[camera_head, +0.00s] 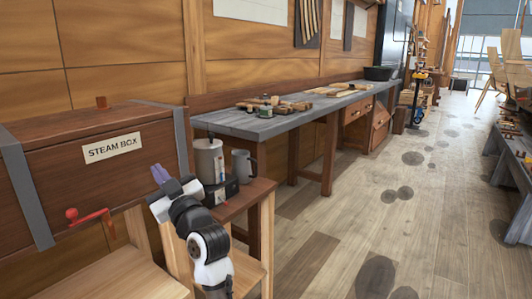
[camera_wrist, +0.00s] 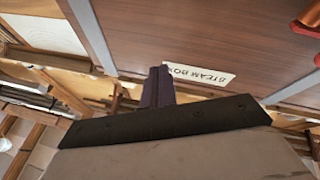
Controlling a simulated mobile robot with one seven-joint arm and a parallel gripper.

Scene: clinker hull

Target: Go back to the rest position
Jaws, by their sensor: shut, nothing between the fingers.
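My gripper (camera_head: 159,174) is in the lower left of the head view, with its purple fingers together and nothing between them. It points up in front of the right part of a wooden steam box (camera_head: 150,125), apart from it as far as I can tell. In the wrist view, my gripper's fingers (camera_wrist: 158,88) are closed against each other, and the steam box (camera_wrist: 190,30) with its label fills the top, upside down.
A red handle (camera_head: 90,215) sticks out from the box front. A long workbench (camera_head: 270,124) carries tools. The wooden floor (camera_head: 330,235) to the right is open.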

